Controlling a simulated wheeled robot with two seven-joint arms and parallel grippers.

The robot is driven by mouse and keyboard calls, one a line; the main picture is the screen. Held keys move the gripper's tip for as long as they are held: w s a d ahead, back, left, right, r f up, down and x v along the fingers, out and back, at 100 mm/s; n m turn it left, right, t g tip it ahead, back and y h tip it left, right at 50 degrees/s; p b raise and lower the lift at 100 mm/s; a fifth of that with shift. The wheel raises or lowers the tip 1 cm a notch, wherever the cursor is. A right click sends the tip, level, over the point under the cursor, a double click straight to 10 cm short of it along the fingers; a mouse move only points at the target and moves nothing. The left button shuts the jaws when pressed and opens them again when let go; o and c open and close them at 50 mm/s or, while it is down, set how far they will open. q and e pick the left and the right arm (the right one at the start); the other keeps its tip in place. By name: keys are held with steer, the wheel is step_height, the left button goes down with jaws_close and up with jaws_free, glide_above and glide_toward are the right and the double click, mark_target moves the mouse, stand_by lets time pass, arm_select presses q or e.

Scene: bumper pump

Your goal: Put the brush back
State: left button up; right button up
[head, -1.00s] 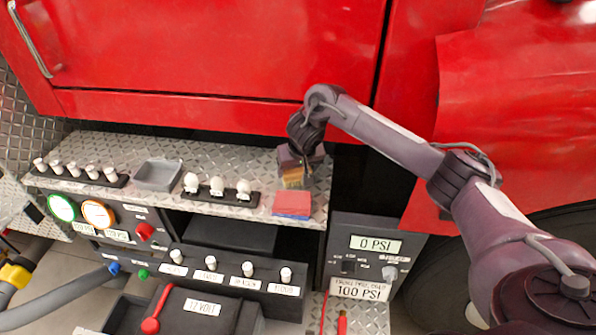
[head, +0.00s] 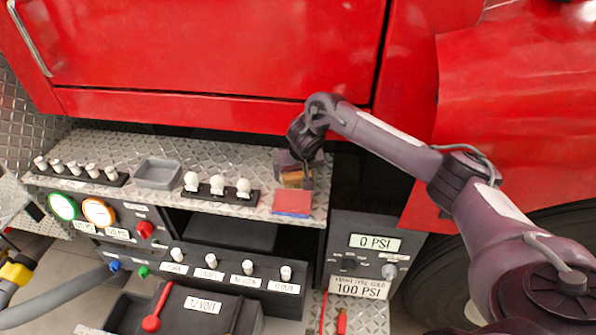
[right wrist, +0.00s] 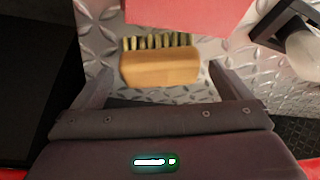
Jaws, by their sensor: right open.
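The brush (right wrist: 160,69), with a wooden back and dark bristles, lies on the diamond-plate shelf in the right wrist view. In the head view the brush (head: 296,178) shows just below my right gripper (head: 299,172), partly hidden by it. In the right wrist view my right gripper (right wrist: 158,82) is open, with one finger to each side of the brush. I cannot tell whether the fingers touch it. My left gripper is not in view.
A red and blue pad (head: 292,203) lies in front of the brush on the diamond-plate shelf (head: 130,146). A grey tray (head: 158,173) and a black rack of white knobs (head: 217,190) stand to the left. The red truck panel (head: 220,60) rises behind.

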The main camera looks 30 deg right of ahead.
steer(key=p+v, duration=0.4)
steer(key=v, duration=0.8)
steer(key=shift+r+p, duration=0.15)
steer(key=shift+p, duration=0.15)
